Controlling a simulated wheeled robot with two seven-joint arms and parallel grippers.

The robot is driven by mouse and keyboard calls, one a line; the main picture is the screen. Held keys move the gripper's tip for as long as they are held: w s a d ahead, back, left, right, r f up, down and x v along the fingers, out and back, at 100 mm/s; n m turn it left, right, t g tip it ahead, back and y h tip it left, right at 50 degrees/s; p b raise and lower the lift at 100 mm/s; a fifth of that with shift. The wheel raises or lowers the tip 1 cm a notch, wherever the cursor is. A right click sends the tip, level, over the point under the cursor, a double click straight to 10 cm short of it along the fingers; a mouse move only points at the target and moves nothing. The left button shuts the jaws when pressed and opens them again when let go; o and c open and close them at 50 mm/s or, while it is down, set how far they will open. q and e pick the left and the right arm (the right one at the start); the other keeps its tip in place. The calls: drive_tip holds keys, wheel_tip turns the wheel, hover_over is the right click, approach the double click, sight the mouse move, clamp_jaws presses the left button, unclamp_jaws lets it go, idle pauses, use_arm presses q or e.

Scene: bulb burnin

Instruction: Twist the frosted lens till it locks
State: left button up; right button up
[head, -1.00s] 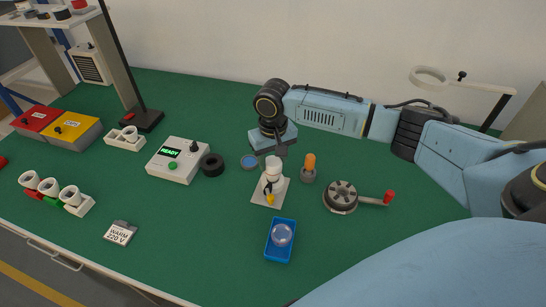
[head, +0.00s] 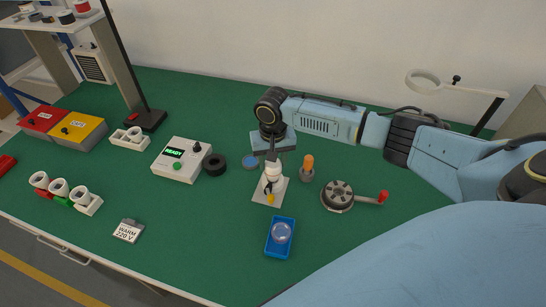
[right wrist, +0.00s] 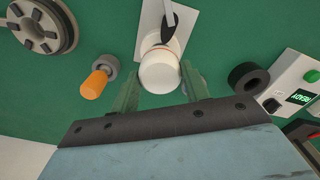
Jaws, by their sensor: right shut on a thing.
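The white frosted lens (head: 272,172) sits on top of the lamp fitting on a pale square plate (head: 264,198). It also shows as a round white cap in the right wrist view (right wrist: 160,74). My right gripper (head: 273,161) is shut on the lens from the wall side, its two green-grey fingers on either side of it in the right wrist view. A clear dome (head: 281,233) lies in a blue tray (head: 271,256). My left gripper is out of view.
An orange-topped peg (head: 308,163) and a round black-and-grey device with a red crank knob (head: 337,195) stand to the right. A black ring (head: 215,165) and a tester reading READY (head: 180,160) are to the left.

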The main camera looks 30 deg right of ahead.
idle(0.3)
drive_tip(key=shift+s+m+p, duration=0.1)
drive_tip(key=shift+m+p, duration=0.8)
drive_tip(key=shift+p, duration=0.55)
drive_tip(key=o, duration=1)
wheel_tip(320, 180, up, 13)
drive_tip(key=shift+r+p, duration=0.15)
drive_tip(key=shift+p, duration=0.3)
